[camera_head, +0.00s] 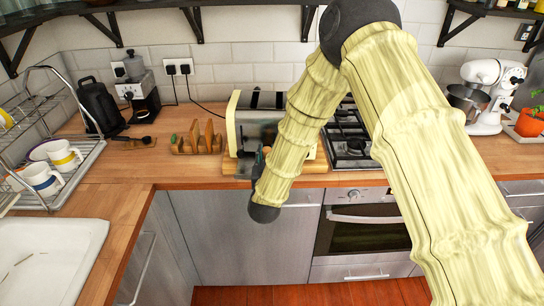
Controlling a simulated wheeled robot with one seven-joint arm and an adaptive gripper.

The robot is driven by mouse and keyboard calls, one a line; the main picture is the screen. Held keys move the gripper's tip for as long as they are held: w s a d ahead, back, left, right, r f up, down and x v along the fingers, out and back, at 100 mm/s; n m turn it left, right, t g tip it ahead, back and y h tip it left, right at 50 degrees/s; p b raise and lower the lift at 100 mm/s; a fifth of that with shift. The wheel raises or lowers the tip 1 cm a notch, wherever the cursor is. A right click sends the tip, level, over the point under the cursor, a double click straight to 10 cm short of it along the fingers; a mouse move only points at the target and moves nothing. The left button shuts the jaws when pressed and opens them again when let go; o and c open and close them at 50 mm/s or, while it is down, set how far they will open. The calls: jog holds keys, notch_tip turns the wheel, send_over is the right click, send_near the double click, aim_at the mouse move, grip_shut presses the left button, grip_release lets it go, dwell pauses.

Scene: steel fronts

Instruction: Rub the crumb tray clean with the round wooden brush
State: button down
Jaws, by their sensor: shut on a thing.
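My gripper (260,163) is at the front of the cream and steel toaster (245,108), low near the worktop's front edge. I cannot make out the round wooden brush or the crumb tray anywhere in view. A wooden board (313,166) lies under the toaster, partly behind my arm.
A wooden toast rack (197,140) stands just left of the toaster. A gas hob (348,140) is to its right, above the oven (362,230). A dish rack with mugs (57,155) and a sink (50,260) are at left. The worktop (175,170) before the toast rack is clear.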

jog(key=shift+d, duration=0.15)
jog(key=shift+s+d, duration=0.15)
jog(key=shift+d, duration=1.7)
jog(key=shift+b, duration=0.45)
jog(key=shift+a, duration=0.2)
jog(key=shift+a+r, duration=0.1)
jog(key=shift+a, duration=1.75)
